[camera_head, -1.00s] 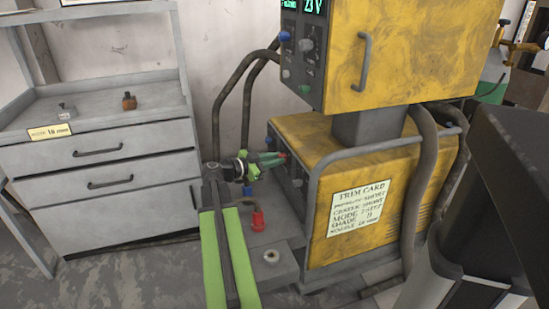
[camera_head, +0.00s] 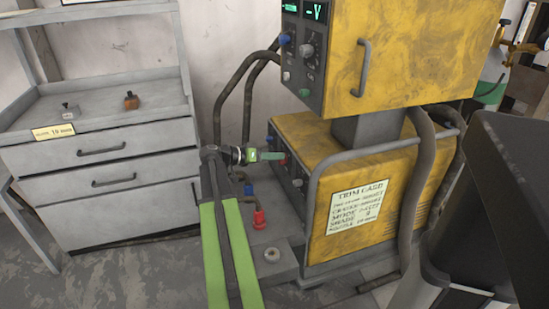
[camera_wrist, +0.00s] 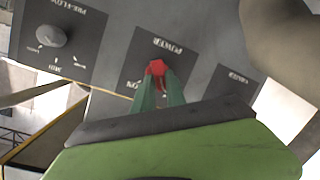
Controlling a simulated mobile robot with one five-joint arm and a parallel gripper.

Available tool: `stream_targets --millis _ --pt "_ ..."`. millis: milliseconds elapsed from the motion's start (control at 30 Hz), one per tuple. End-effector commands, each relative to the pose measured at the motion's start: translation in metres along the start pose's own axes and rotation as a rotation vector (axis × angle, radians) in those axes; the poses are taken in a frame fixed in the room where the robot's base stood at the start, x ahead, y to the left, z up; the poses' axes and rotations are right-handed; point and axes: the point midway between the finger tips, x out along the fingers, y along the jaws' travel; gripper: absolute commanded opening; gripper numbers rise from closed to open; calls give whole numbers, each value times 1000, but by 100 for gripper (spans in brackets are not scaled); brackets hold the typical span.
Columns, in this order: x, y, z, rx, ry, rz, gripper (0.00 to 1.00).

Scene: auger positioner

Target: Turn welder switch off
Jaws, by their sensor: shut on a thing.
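The yellow welder has a dark lower panel, and the switch is a small red knob (camera_wrist: 156,68) below the upside-down POWER label in the wrist view. My gripper (camera_wrist: 158,88) has its green fingers closed on the red knob. In the head view my gripper (camera_head: 275,157) reaches right to the lower panel at the front of the yellow welder (camera_head: 362,160), and its fingertips hide most of the switch. The display (camera_head: 315,12) on the upper unit shows "-V".
A PRE-FLOW knob (camera_wrist: 52,36) is beside the switch in the wrist view. A grey drawer cabinet (camera_head: 100,180) stands at left. A red-capped fitting (camera_head: 259,219) is below my gripper. A curved metal rail (camera_head: 312,215) runs along the welder.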

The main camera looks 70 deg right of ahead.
Motion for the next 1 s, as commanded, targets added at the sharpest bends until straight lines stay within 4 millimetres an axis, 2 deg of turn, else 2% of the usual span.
stream_targets --millis 400,967,1000 --pt "1 0 2 -171 -45 37 0" --pt "0 0 1 -196 -48 41 0" --pt "0 0 1 -196 -48 41 21"
